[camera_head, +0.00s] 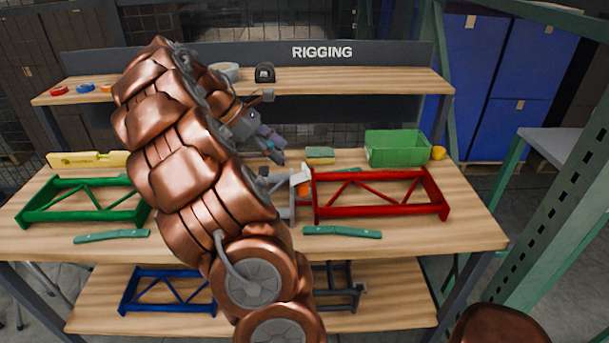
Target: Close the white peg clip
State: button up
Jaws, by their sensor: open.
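A small white piece (300,175), which looks like the white peg clip, is at the left end of the red truss frame (380,198) on the table. An orange part (304,189) shows just below it. I cannot tell from this view whether the clip is open or closed. My gripper (275,153) is open, above the table, behind and to the left of the white piece, and apart from it in the picture. My copper arm hides much of the table's middle, including most of a grey frame (284,207).
A green frame (80,203) lies left and teal bars (342,232) lie in front. A green bin (397,148), a yellow level (88,159) and a sponge (320,153) stand at the back. The raised shelf (350,82) is behind. The table's front right is clear.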

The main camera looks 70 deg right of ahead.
aim_at(305, 166)
jog(key=shift+n, duration=0.3)
jog(key=shift+w+d+x, duration=0.1)
jog(key=shift+d+x, duration=0.15)
jog(key=shift+x, duration=1.4)
jog(key=shift+w+d+x, duration=0.1)
jog(key=shift+d+x, duration=0.15)
jog(key=shift+x, duration=1.35)
jog(key=shift+w+d+x, duration=0.1)
jog(key=shift+d+x, duration=0.2)
jog(key=shift+x, duration=1.35)
jog(key=shift+r, duration=0.1)
grip_shut()
jog(key=shift+s+r, duration=0.1)
